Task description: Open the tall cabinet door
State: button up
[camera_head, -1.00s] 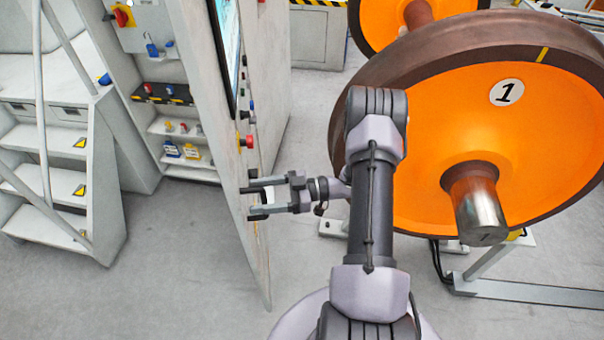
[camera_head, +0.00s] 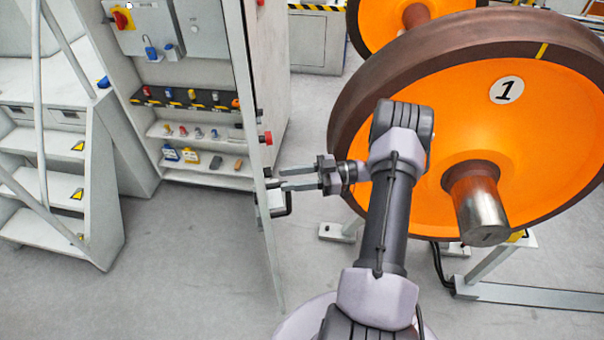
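The tall cabinet door (camera_head: 258,150) stands ajar and shows almost edge-on, as a thin pale panel. The tall cabinet (camera_head: 203,123) is open to its left, with its interior in view. A dark handle (camera_head: 289,205) sticks out from the right side of the door, low down. My gripper (camera_head: 282,179) is at the door's right side, pointing left, with its two fingers apart and a gap between them. The fingers lie just above the handle in the picture; I cannot tell whether they touch the door or handle.
Shelves inside the cabinet hold several small coloured items (camera_head: 190,155). Grey steps (camera_head: 48,185) with a handrail stand at the left. A large orange wheel (camera_head: 450,130) marked 1 stands close at the right of my arm. Grey floor (camera_head: 190,270) is clear in front of the cabinet.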

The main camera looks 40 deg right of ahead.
jog(key=d, duration=0.3)
jog(key=shift+s+d+b, duration=0.2)
jog(key=shift+d+b, duration=0.15)
jog(key=shift+d, duration=0.05)
jog(key=shift+r, duration=0.1)
